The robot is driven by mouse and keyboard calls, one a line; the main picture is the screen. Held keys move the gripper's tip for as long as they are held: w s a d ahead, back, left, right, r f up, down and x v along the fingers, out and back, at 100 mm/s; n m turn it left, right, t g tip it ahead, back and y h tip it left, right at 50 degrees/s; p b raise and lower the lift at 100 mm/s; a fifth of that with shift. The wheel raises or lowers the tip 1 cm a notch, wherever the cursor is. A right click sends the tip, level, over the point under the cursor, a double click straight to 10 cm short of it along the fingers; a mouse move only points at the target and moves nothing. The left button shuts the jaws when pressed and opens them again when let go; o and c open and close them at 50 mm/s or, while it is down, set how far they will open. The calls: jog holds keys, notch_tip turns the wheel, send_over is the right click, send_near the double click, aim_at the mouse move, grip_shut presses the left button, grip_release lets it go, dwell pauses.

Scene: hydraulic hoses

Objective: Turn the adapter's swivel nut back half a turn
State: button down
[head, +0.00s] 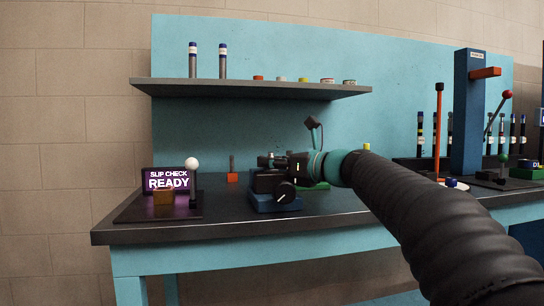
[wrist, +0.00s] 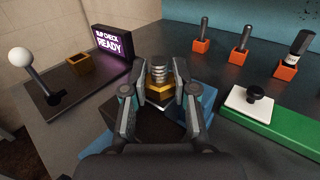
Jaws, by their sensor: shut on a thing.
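In the wrist view the adapter stands upright, with a silver threaded end (wrist: 158,69) above a gold hex swivel nut (wrist: 159,93). My gripper (wrist: 160,82) is shut on the nut, one finger on each side of it. The fingers hide the sides of the nut. A dark block on a blue base (wrist: 203,106) lies under it. The adapter cannot be made out there.
A screen reading "SLIP CHECK READY" (head: 168,180) stands at the left beside a white-knobbed lever (head: 192,164) and a brass-coloured box (wrist: 79,63). Several orange holders (wrist: 241,56) and a green base with a white plate (wrist: 249,100) are to the right. A shelf (head: 250,90) hangs above.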

jog(key=n+g+y+p, duration=0.1)
jog(key=g+p, duration=0.1)
jog(key=r+n+g+y+p, duration=0.1)
jog(key=p, duration=0.1)
jog(key=shift+w+d+n+g+p, duration=0.1)
jog(key=shift+w+n+g+p, duration=0.05)
jog(key=shift+n+g+p, duration=0.2)
jog(key=n+g+y+p, duration=0.1)
jog(key=n+g+p, duration=0.1)
jog(key=g+p, duration=0.2)
jog(key=shift+f+n, duration=0.15)
jog(key=shift+n, duration=0.2)
jog(key=n+g, duration=0.1)
jog(key=g, duration=0.1)
jog(key=n+g+p, duration=0.1)
jog(key=n+g, duration=0.1)
jog(key=shift+f+g+p, duration=0.3)
jog(key=shift+f+g, duration=0.05)
jog(key=shift+f, duration=0.05)
jog(key=shift+n+g, duration=0.9)
jog(key=shift+g, duration=0.5)
jog(key=shift+n+g+h, duration=0.3)
jog(key=shift+n+g, duration=0.1)
jog(key=shift+g, duration=0.2)
jog(key=c, duration=0.9)
grip_release()
jog(key=shift+r+m+t, duration=0.1)
jog(key=shift+m+t, duration=0.3)
jog(key=shift+t, duration=0.2)
